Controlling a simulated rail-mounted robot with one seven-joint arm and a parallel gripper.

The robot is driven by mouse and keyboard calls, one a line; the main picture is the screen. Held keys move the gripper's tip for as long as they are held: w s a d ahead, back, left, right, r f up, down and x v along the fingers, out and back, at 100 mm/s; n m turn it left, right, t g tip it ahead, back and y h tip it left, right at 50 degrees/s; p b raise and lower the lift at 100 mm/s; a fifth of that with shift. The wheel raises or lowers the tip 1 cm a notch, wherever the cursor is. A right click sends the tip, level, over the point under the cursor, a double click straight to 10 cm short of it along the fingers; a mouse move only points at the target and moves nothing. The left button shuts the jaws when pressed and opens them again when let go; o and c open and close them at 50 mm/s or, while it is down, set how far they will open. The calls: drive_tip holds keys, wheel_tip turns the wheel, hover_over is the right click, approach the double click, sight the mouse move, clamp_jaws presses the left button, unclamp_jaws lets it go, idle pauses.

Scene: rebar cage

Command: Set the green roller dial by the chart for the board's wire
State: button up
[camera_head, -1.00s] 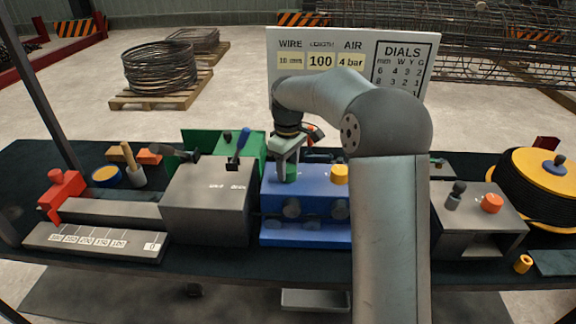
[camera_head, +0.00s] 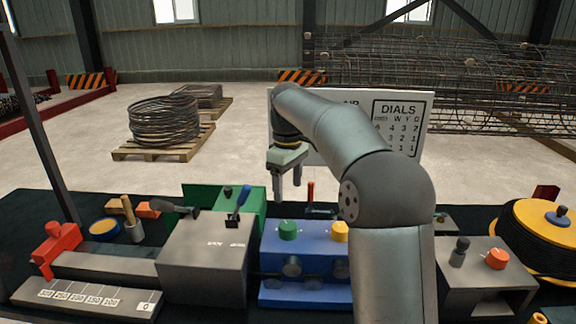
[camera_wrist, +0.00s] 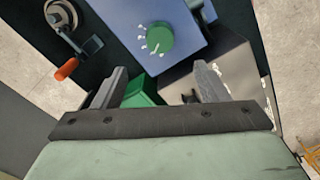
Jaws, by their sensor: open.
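The green roller dial (camera_head: 288,230) stands on top of the blue roller block (camera_head: 316,257), left of a yellow dial (camera_head: 340,231). It also shows in the wrist view (camera_wrist: 158,38), with white marks around part of it. My gripper (camera_head: 288,193) is open and empty, above and apart from the green dial. In the wrist view both fingers (camera_wrist: 160,82) are spread with nothing between them. The board with the chart (camera_head: 403,122) stands behind the table. My arm hides much of its left part; the DIALS columns W, Y, G show partly, and the wire value is hidden.
A grey stand (camera_head: 487,275) with an orange knob and a wire spool (camera_head: 540,240) are at right.

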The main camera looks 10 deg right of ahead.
wheel_tip(320, 180, up, 5)
drive_tip(key=shift+r, duration=0.2)
idle(0.3)
drive_tip(key=s+f+m, duration=0.3)
drive_tip(key=s+f, duration=0.3)
drive_tip(key=s, duration=0.5)
drive_tip(key=s+f+m, duration=0.2)
drive_tip(key=s+f, duration=0.4)
drive_tip(key=s, duration=0.6)
drive_tip(key=s+f+m, duration=0.3)
drive_tip(key=s+f, duration=0.4)
drive_tip(key=s, duration=0.4)
drive_tip(key=shift+s+a+m+t, duration=0.15)
drive_tip(key=shift+s+m+t, duration=0.15)
